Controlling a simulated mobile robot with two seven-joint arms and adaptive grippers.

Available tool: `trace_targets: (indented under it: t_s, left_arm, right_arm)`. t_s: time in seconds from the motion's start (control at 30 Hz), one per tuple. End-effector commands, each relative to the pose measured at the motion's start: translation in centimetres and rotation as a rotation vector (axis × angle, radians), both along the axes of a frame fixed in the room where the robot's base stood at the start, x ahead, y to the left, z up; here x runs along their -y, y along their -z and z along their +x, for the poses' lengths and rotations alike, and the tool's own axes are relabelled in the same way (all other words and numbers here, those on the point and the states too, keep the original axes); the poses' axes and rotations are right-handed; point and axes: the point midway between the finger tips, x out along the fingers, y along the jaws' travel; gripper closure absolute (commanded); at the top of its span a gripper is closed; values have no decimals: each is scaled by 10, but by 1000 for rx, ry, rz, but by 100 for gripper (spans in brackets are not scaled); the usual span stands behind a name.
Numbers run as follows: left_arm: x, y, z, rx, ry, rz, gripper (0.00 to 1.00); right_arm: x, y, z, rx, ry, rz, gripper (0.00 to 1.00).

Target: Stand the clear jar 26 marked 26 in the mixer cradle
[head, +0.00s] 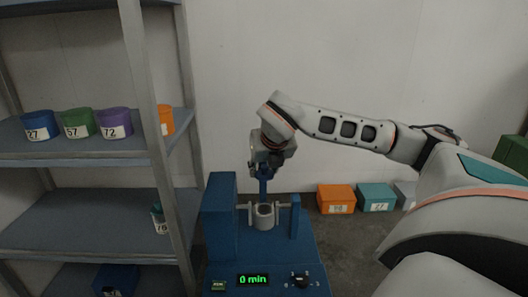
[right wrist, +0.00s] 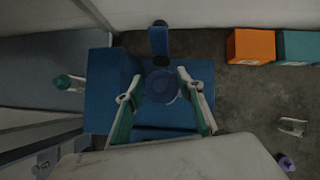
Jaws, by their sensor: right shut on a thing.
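The blue mixer (head: 221,225) stands in the lower middle of the head view, with its grey cradle (head: 263,221) in the middle, held by side pins. My right gripper (head: 263,170) points down just above the cradle. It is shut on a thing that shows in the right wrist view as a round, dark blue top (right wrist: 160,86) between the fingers. I take this for the jar; its clear wall and number 26 cannot be made out. Whether its lower end is inside the cradle or above it cannot be told. My left gripper is not in view.
A shelf rack at left holds bins (head: 77,123) marked 27, 57 and 72, and a small jar (head: 158,219) lower down. An orange box (head: 336,198) and a teal box (head: 376,197) stand behind right. The mixer's display (head: 253,279) reads 0 min.

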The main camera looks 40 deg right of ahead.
Motion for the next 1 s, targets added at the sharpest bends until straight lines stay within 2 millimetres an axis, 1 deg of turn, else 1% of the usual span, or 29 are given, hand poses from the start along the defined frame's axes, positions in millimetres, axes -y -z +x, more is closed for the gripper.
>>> trace_targets:
  t_s: [0.1, 0.23, 0.47, 0.77, 1.0]
  left_arm:
    - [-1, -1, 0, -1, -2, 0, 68]
    - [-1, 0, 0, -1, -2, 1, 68]
    - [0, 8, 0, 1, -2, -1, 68]
    - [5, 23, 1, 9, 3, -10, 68]
    - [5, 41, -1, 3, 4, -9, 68]
  right_arm:
    - [-1, 7, -2, 2, -3, 0, 74]
    - [-1, 11, -2, 5, -4, 0, 74]
    - [-1, 22, -2, 5, -4, 0, 74]
    - [-1, 49, -2, 2, -3, 0, 74]
    - [-1, 68, -2, 2, -3, 0, 74]
